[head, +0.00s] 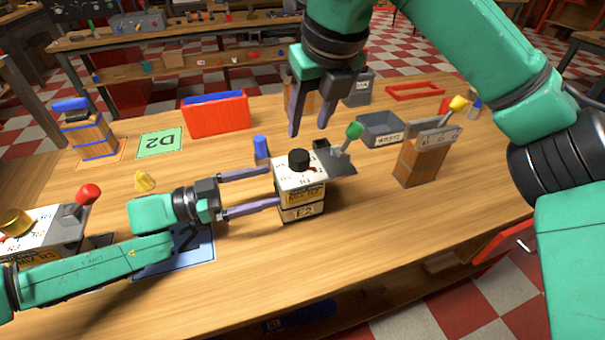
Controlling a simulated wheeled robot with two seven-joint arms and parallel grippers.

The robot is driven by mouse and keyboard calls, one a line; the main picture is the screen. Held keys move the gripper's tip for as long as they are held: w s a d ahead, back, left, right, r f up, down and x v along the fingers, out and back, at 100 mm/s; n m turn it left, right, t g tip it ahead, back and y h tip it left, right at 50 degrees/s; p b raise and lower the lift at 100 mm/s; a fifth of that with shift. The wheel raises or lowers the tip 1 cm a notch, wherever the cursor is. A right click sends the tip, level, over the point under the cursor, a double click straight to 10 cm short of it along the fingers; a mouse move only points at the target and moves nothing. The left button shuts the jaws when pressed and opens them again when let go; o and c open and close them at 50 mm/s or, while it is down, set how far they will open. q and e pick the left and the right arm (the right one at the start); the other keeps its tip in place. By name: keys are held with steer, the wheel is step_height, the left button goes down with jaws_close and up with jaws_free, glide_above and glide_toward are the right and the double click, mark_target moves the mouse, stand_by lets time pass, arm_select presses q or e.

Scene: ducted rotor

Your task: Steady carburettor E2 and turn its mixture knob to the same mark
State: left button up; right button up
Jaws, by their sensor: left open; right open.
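Carburettor E2 (302,205) is a small box in the middle of the table, with a white marked top and an "E2" label on its front. Its black mixture knob (298,157) stands on top; the mark it points to is too small to read. A green-tipped lever (353,131) rises at its right. My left gripper (274,187) is open, with its fingertips at the box's left side; I cannot tell whether they touch it. My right gripper (308,131) is open and empty, pointing down above the knob.
A similar unit with a yellow knob (14,222) and red lever (88,194) stands at the left, partly behind my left arm. A blue peg (261,147), red bin (217,118) and grey tray (380,130) lie behind.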

mark_target(312, 175)
arm_select(q)
steer(key=x, duration=1.1)
steer(key=shift+s, duration=0.1)
jaws_close()
stand_by(0.3)
